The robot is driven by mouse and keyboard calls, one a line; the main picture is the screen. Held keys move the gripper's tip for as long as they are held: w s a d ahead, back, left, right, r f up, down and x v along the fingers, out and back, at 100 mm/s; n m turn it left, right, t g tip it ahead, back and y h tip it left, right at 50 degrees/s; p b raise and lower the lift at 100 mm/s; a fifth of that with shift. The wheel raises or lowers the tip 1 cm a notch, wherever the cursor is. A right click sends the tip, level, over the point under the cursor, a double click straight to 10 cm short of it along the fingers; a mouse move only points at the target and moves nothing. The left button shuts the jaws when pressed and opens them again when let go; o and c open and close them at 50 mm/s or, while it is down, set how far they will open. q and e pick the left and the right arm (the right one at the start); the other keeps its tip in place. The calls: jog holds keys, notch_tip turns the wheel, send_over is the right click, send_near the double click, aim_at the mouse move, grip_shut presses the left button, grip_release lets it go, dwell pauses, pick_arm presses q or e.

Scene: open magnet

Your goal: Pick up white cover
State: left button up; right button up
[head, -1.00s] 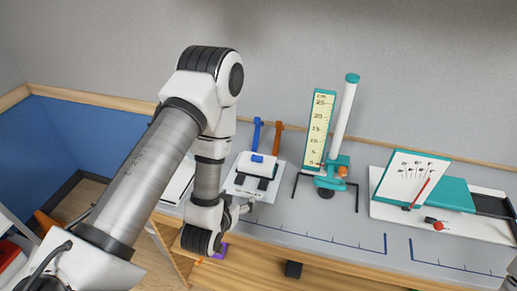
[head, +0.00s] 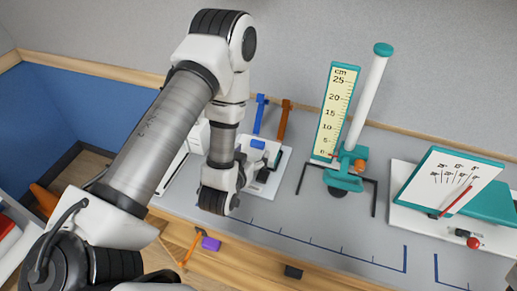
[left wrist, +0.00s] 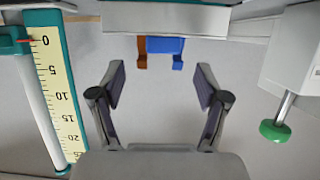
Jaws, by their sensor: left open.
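A white piece with a blue block (head: 258,144) and dark parts stands on a white base plate (head: 282,172) behind my left gripper. It may be the white cover, but I cannot tell for sure. My left gripper (head: 254,170) is at this plate in the head view, partly hiding it. In the left wrist view the left gripper (left wrist: 160,76) is open, with nothing between its fingers. A white slab (left wrist: 165,18) crosses the top of that view, beyond the fingertips. My right gripper is not in view.
A cm scale (head: 334,110) and white tube (head: 369,95) stand to the right, then a dial panel (head: 452,180).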

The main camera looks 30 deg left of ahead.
aim_at(257, 143)
pick_arm(q)
jog(key=p+x, duration=0.2)
jog(key=x, duration=0.1)
jog(key=p+x, duration=0.1)
jog(key=shift+w+a+r, duration=0.2)
jog(key=shift+w+a, duration=0.05)
jog(key=shift+w, duration=0.05)
jog(key=shift+w+a+f, duration=0.1)
jog(key=shift+w+f, duration=0.15)
jog(key=shift+w, duration=0.05)
jog(key=shift+w+f, duration=0.15)
jog(key=shift+f, duration=0.05)
jog(key=shift+r, duration=0.1)
jog(key=c, duration=1)
jog(key=shift+c, duration=0.2)
